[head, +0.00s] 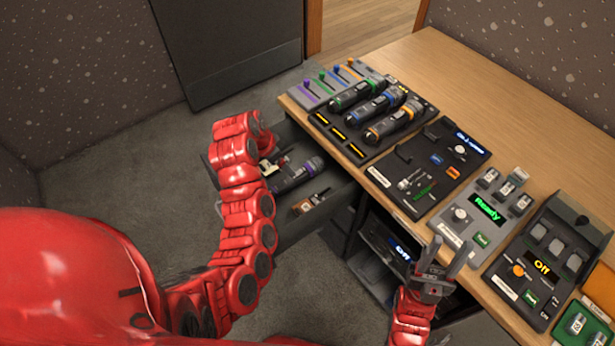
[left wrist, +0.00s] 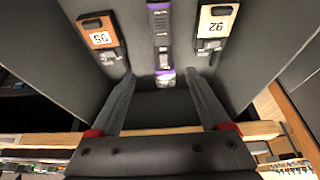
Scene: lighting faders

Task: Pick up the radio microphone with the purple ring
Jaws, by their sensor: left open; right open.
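The radio microphone with the purple ring (head: 296,175) lies in an open dark drawer (head: 322,216) below the table's left edge. In the left wrist view the microphone (left wrist: 160,32) lies lengthwise at top centre, with purple bands on it. My left gripper (left wrist: 160,76) is open, its two fingers spread on either side of the microphone's near end; nothing is held. In the head view my left arm partly hides the drawer and the gripper's fingers. My right gripper (head: 436,262) is open and empty at the table's front edge, in front of the panels.
Tagged pieces marked 35 (left wrist: 102,38) and 92 (left wrist: 214,28) lie either side of the microphone in the drawer. On the table (head: 480,85), microphones with green (head: 350,95), blue (head: 374,106) and orange (head: 394,122) rings lie beside a fader panel (head: 318,88). Several control panels fill the front edge.

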